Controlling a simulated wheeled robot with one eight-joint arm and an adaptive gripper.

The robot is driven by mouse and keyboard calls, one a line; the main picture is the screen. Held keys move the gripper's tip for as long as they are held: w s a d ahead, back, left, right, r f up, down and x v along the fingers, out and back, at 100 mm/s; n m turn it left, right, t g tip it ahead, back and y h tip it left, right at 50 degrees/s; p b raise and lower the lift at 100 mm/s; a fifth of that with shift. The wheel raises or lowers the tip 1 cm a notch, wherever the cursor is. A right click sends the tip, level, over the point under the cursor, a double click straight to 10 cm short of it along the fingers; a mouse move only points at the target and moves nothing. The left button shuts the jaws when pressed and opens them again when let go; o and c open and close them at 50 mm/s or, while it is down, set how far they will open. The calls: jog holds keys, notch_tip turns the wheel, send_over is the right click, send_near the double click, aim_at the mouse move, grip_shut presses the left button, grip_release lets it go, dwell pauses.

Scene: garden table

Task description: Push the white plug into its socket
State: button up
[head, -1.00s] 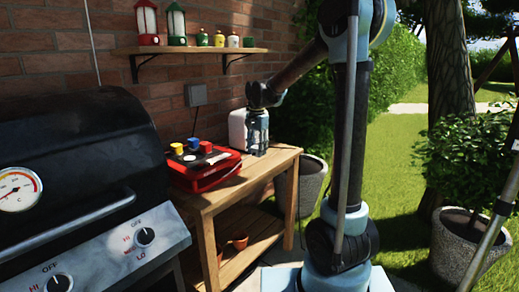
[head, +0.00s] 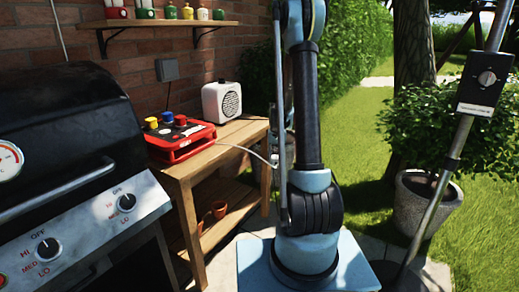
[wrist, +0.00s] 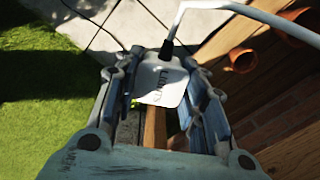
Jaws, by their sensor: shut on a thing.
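My gripper (wrist: 158,98) is shut on the white plug (wrist: 163,84) in the wrist view. The plug is a flat white piece with dark lettering, between the two fingers, and a pale cable leaves its far end through a black sleeve. In the head view my gripper is mostly hidden behind my column, past the right end of the table. The red box (head: 183,151) on the table carries yellow, blue and red pieces and a white mark on top. I cannot make out the socket for the white plug.
The wooden table (head: 222,150) also holds a white box with a round grille (head: 222,101). A black grill (head: 60,130) stands at left. Terracotta pots (head: 218,209) sit on the lower shelf.

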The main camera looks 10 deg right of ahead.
jog(key=shift+n, duration=0.7)
jog(key=d+f, duration=0.2)
jog(key=w+d+f, duration=0.1)
jog(key=d+f, duration=0.2)
jog(key=shift+w+d+f, duration=0.15)
jog(key=shift+d+f, duration=0.45)
